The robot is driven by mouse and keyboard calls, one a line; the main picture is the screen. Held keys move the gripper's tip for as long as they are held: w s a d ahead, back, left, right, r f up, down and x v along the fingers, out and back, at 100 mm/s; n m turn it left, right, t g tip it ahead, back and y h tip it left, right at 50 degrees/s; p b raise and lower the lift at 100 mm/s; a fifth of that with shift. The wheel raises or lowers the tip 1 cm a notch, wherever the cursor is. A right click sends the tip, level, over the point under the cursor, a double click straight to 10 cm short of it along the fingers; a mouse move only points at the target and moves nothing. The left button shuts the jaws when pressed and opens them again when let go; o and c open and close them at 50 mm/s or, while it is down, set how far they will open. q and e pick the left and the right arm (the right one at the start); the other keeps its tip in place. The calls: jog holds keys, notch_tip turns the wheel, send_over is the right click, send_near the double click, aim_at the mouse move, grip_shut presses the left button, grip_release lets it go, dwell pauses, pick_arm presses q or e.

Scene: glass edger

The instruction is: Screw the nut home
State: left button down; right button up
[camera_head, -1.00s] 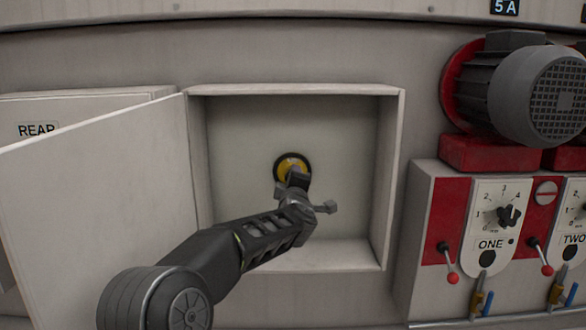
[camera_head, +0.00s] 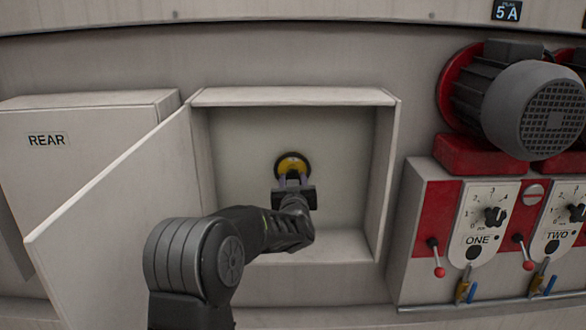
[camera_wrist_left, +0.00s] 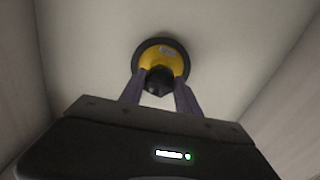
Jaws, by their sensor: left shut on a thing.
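The yellow nut (camera_head: 291,165) sits against a round black disc on the back wall of an open, box-shaped recess (camera_head: 347,150). The fingers also show in the left wrist view (camera_wrist_left: 160,84). The gripper partly hides the lower side of the nut. My right gripper is out of view.
The recess door (camera_head: 120,215) stands open on the left, beside a box marked REAR (camera_head: 60,165). To the right are a grey motor (camera_head: 535,105) and a red and white control panel (camera_head: 478,225) with knobs and levers. The recess walls are close around my gripper.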

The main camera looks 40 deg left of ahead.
pick_arm(q)
jog(key=m+p, duration=0.1)
jog(key=m, duration=0.2)
jog(key=shift+f+p, duration=0.1)
jog(key=shift+p, duration=0.3)
jog(key=c, duration=1)
grip_release()
jog(key=shift+c, duration=0.2)
